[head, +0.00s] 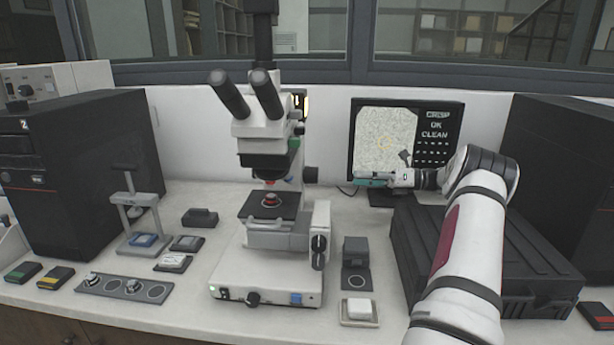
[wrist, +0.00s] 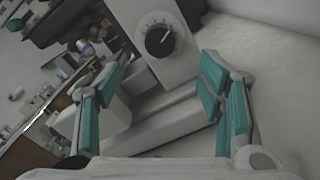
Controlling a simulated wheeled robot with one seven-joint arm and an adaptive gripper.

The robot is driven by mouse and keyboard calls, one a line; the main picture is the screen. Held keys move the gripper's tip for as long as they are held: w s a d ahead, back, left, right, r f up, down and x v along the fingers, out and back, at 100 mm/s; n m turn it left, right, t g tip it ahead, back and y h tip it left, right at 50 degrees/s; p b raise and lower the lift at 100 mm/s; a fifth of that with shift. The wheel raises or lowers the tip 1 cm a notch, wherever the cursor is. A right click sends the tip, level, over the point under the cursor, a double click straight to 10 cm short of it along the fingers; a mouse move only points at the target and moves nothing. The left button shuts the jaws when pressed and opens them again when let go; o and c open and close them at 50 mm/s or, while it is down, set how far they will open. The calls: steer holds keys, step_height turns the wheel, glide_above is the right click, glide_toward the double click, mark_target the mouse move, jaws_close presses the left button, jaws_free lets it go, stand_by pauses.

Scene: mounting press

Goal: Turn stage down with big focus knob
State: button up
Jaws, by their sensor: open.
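The white microscope (head: 268,275) stands on the bench, its black stage (head: 253,212) bearing a small red-based sample. Black knobs (head: 318,243) sit on the right side of its body. In the wrist view a round black dial knob (wrist: 160,41) with a pale pointer and scale marks shows on a white block, beyond the fingertips. I cannot tell whether it is the big focus knob. My gripper (head: 362,181) is right of the microscope, in front of the monitor. In the wrist view its teal fingers (wrist: 164,72) are apart with nothing between them, not touching the knob.
A monitor (head: 437,118) stands behind my gripper. A black case (head: 530,262) lies to the right under my arm. A small black block device (head: 356,252) and a white dish (head: 359,312) are right of the microscope. A small stand (head: 137,215) is to its left.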

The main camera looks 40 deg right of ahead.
mark_target(316, 174)
steer(key=p+x, duration=0.1)
steer(key=x, duration=1.2)
steer(key=shift+w+a, duration=0.2)
steer(key=c, duration=1.1)
steer(key=shift+c, duration=0.2)
